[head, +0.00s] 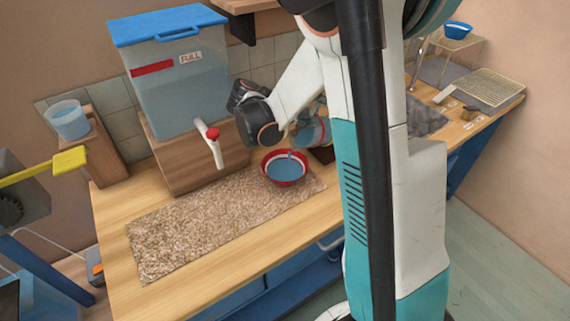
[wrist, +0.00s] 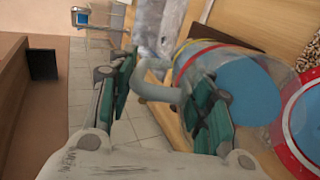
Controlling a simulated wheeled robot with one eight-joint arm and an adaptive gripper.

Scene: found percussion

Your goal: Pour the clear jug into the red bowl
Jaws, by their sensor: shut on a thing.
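The clear jug (wrist: 187,62) holds blue liquid and has a red and a yellow band. My gripper (wrist: 160,98) is shut on its handle (wrist: 153,88) in the wrist view. The jug also shows in the head view (head: 312,132), partly hidden behind my arm, beside and above the bowl. It looks tilted toward the bowl. The red bowl (head: 285,182) stands upright on the mat with blue liquid in it. A pale streak shows at its back rim; I cannot tell if it is a stream. The bowl's rim also shows in the wrist view (wrist: 283,148).
A large blue-lidded tank (head: 178,85) with a red-handled tap (head: 212,135) stands on a wooden block behind the speckled mat (head: 190,225). A small tub of blue liquid (head: 68,120) is at the left. The front left of the bench is clear.

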